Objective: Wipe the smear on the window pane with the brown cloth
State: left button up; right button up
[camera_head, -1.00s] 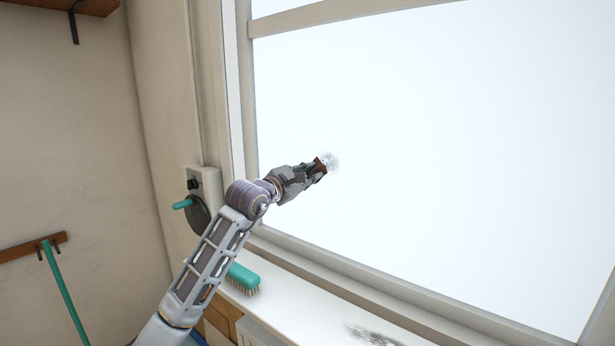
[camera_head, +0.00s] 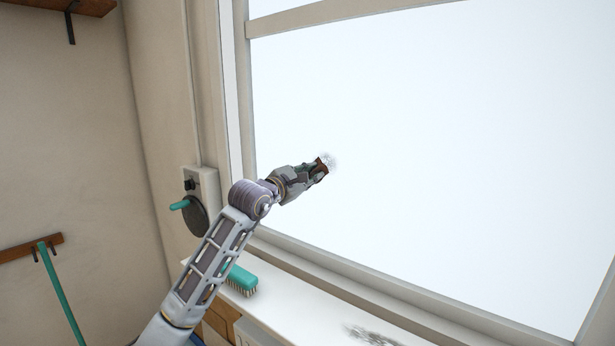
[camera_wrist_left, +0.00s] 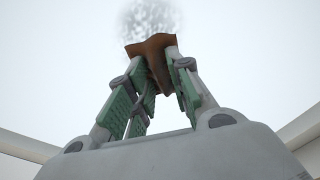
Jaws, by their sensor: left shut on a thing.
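The brown cloth (camera_head: 323,166) is held in my left gripper (camera_head: 318,169), which is shut on it. In the left wrist view the cloth (camera_wrist_left: 158,62) is pinched between the fingertips of the left gripper (camera_wrist_left: 152,68) and spreads out past them. The grey speckled smear (camera_head: 330,160) is on the window pane (camera_head: 450,150), at and just beyond the cloth. In the left wrist view the smear (camera_wrist_left: 148,18) shows above the cloth's edge, and part may be hidden behind it. I cannot tell whether the cloth touches the glass. My right gripper is not in view.
A teal brush (camera_head: 242,279) lies on the white sill (camera_head: 310,301) below my left arm. A dark smudge (camera_head: 370,336) marks the sill. A teal-handled crank (camera_head: 194,214) is on the wall left of the window frame (camera_head: 239,120). A teal pole hangs from a wooden rail (camera_head: 28,249).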

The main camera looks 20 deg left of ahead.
aim_at(337, 171)
pick_arm(q)
jog(key=d, duration=0.1)
jog(key=s+d, duration=0.1)
jog(key=d+b, duration=0.1)
jog(key=d, duration=0.1)
jog(key=shift+s, duration=0.25)
jog(key=shift+s+d+b, duration=0.25)
jog(key=shift+d, duration=0.45)
jog(key=shift+s+d+b, duration=0.2)
jog(key=shift+d, duration=0.45)
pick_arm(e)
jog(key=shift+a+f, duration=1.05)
pick_arm(q)
jog(key=shift+r, duration=0.75)
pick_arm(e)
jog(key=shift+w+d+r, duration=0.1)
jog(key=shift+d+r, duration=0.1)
pick_arm(q)
jog(key=shift+a, duration=0.1)
